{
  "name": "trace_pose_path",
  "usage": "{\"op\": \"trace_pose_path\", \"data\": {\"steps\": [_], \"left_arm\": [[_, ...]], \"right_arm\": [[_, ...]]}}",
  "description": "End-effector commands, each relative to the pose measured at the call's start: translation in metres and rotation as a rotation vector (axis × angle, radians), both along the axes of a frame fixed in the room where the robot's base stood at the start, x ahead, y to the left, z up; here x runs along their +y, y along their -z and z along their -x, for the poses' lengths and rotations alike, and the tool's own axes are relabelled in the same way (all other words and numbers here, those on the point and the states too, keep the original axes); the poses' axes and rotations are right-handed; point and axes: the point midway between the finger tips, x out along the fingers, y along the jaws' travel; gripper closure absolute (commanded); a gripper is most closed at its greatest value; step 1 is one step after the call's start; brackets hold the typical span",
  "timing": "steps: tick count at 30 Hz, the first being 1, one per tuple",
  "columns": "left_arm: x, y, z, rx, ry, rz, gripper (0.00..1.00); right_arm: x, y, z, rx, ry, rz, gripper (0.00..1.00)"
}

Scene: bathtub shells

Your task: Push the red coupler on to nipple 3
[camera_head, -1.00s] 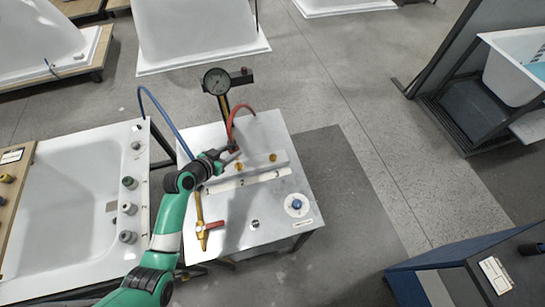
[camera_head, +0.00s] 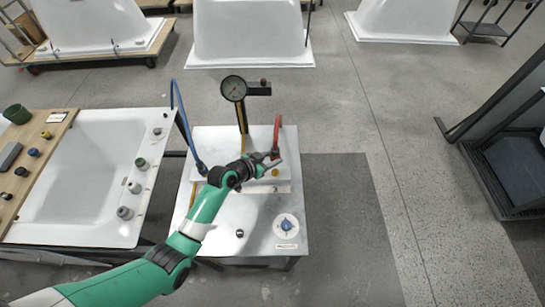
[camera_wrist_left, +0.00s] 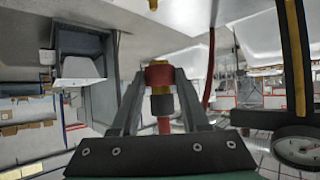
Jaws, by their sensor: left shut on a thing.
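My left gripper (camera_head: 274,158) is shut on the red coupler (camera_head: 275,152), behind a brass nipple (camera_head: 275,173) at the right of the bench's row. The left wrist view shows the red coupler (camera_wrist_left: 159,75) between the fingertips, with a brass band, a dark part and red hose below it in the picture. The coupler looks apart from any nipple. Part of a brass nipple (camera_wrist_left: 153,4) shows at that view's top edge. My arm hides the left of the row and most of the number strip (camera_head: 270,188), so nipple 3 cannot be made out. My right gripper is not in view.
A gauge (camera_head: 234,88) on a post stands behind the row; it also shows in the wrist view (camera_wrist_left: 300,149). A blue hose (camera_head: 181,113) comes down left of my gripper. A blue knob (camera_head: 286,224) sits at the bench's front right. A bathtub (camera_head: 80,185) stands left.

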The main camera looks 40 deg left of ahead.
Motion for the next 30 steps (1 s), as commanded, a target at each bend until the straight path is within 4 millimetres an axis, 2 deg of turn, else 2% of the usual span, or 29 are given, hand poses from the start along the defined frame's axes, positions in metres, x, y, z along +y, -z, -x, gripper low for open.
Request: {"op": "trace_pose_path", "data": {"steps": [2,8,21,30], "left_arm": [[-0.001,-0.001,0.0,-0.001,-0.004,0.0,1.0],[0.0,0.012,0.0,-0.001,-0.006,0.001,1.0],[0.0,0.055,0.0,-0.002,-0.006,0.0,1.0],[0.0,0.057,0.0,-0.002,-0.006,0.0,1.0]], "right_arm": [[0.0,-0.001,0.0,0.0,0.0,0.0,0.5],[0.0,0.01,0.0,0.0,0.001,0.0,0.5],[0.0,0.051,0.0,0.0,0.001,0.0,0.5],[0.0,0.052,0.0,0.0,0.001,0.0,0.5]]}}
